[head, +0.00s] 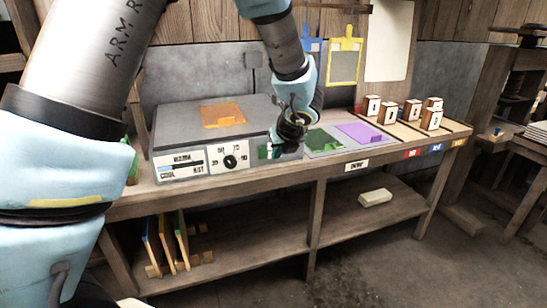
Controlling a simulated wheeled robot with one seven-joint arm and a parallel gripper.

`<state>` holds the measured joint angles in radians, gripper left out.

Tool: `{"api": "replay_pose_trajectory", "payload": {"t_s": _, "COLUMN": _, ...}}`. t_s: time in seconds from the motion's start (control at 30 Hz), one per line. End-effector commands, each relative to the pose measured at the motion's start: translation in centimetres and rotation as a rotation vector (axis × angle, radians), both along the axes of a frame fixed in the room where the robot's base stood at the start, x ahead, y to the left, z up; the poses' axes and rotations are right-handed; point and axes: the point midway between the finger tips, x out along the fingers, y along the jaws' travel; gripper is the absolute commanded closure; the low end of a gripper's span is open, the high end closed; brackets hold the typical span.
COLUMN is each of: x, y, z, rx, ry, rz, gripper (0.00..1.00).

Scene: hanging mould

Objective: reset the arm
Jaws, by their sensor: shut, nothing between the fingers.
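My arm comes in from the upper left and bends down over the middle of the workbench (330,170). My gripper (284,147) is at its lower end, pointing down in front of the right end of the grey box with the dial (215,158). It is shut and holds nothing. The fingertips are small and dark against the box's front, so I cannot tell whether they touch it. An orange mould sheet (223,115) lies on top of the box.
Green (323,141) and purple (359,133) sheets lie right of my gripper. Several lettered blocks (411,110) stand farther right. A yellow-framed panel (344,62) hangs behind. Coloured boards (165,243) and a pale block (375,197) are on the lower shelf. The floor in front is clear.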

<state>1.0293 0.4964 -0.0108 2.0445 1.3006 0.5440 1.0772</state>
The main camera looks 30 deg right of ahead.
Motion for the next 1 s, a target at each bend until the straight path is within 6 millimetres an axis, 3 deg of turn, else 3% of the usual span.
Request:
{"api": "replay_pose_trajectory", "payload": {"t_s": 0.6, "x": -0.6, "y": 0.1, "z": 0.4, "rx": 0.0, "ry": 0.001, "rz": 0.0, "gripper": 1.0}}
{"api": "replay_pose_trajectory", "payload": {"t_s": 0.7, "x": -0.3, "y": 0.9, "z": 0.4, "rx": -0.013, "ry": 0.009, "rz": 0.035, "gripper": 1.0}}
{"api": "replay_pose_trajectory", "payload": {"t_s": 0.77, "x": 0.2, "y": 2.4, "z": 0.5, "rx": -0.04, "ry": 0.028, "rz": 0.108, "gripper": 1.0}}
{"api": "replay_pose_trajectory", "payload": {"t_s": 0.87, "x": 1.4, "y": 7.1, "z": 0.6, "rx": -0.13, "ry": 0.085, "rz": 0.346, "gripper": 1.0}}
{"api": "replay_pose_trajectory", "payload": {"t_s": 1.0, "x": 1.9, "y": 17.1, "z": 0.6, "rx": -0.351, "ry": 0.179, "rz": 0.907, "gripper": 1.0}}
